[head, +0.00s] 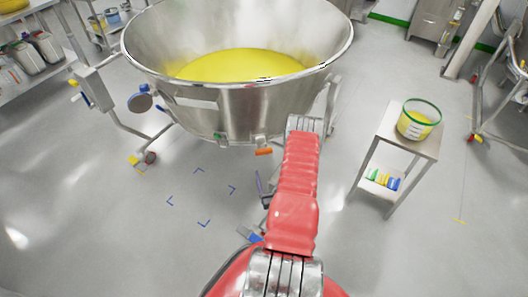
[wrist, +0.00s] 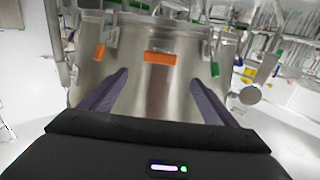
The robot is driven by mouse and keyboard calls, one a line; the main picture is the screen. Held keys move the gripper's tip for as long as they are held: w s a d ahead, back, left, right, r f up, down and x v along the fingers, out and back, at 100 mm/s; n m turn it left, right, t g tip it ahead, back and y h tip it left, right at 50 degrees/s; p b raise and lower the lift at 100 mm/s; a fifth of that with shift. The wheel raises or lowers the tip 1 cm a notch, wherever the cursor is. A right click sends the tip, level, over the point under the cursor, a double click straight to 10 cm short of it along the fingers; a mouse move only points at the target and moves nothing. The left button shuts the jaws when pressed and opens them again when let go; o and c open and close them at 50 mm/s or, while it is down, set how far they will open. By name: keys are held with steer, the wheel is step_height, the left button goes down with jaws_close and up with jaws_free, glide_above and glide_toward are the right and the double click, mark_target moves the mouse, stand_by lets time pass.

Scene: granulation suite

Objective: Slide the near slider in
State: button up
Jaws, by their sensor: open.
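A large steel bowl (head: 235,115) holding yellow powder fills the top middle of the head view; its wall (wrist: 150,95) is ahead in the wrist view. An orange tab (head: 264,151), apparently the near slider's handle, sticks out low on the bowl's front. The orange tab (wrist: 160,57) also shows in the wrist view, beyond and between my fingers. My gripper (wrist: 158,77) is open and empty, with clear space between its fingers and the tab. In the head view my arm hides most of the gripper. How far the slider sticks out is unclear.
Smaller coloured tabs sit either side, one orange (wrist: 99,52) and one green (wrist: 214,68). A small steel table (head: 425,145) with a green-rimmed tub (head: 417,124) stands right of my arm. Bowl supports and castors (head: 150,157) stand at left.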

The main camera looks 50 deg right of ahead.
mark_target(264, 152)
steer(key=shift+w, duration=0.1)
steer(key=x, duration=1.3)
steer(key=shift+w+d, duration=0.25)
steer(key=c, duration=1.5)
steer(key=shift+x, duration=1.8)
